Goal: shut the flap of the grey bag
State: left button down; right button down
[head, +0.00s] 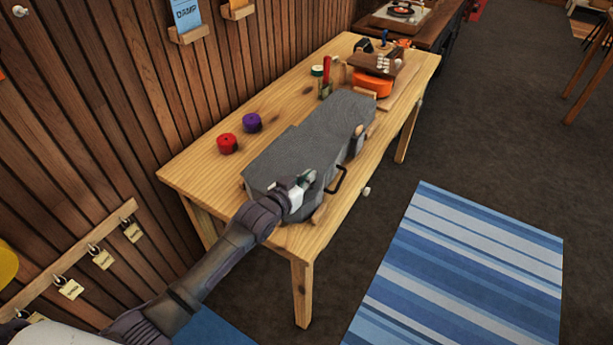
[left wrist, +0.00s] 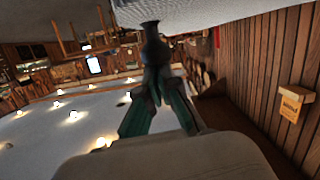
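The grey bag (head: 310,140) lies lengthwise on the wooden table, wide at the near end and narrower at the far end. Its grey top lies over the body, nearly flat. I cannot tell whether its edge is fully down along the right side. A dark handle (head: 341,181) sticks out on that side. My left gripper (head: 306,178) is at the near right end of the bag, at the top's edge. In the left wrist view its fingers (left wrist: 151,32) converge to closed tips against grey fabric (left wrist: 200,10). My right gripper is out of view.
Tools and an orange item (head: 372,84) crowd the far end. A wood-panelled wall is at left. A striped rug (head: 460,275) lies on open floor at right.

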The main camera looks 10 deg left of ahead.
pick_arm(q)
jog(key=shift+s+f, duration=0.15)
jog(key=shift+f, duration=0.25)
jog(key=shift+r, duration=0.1)
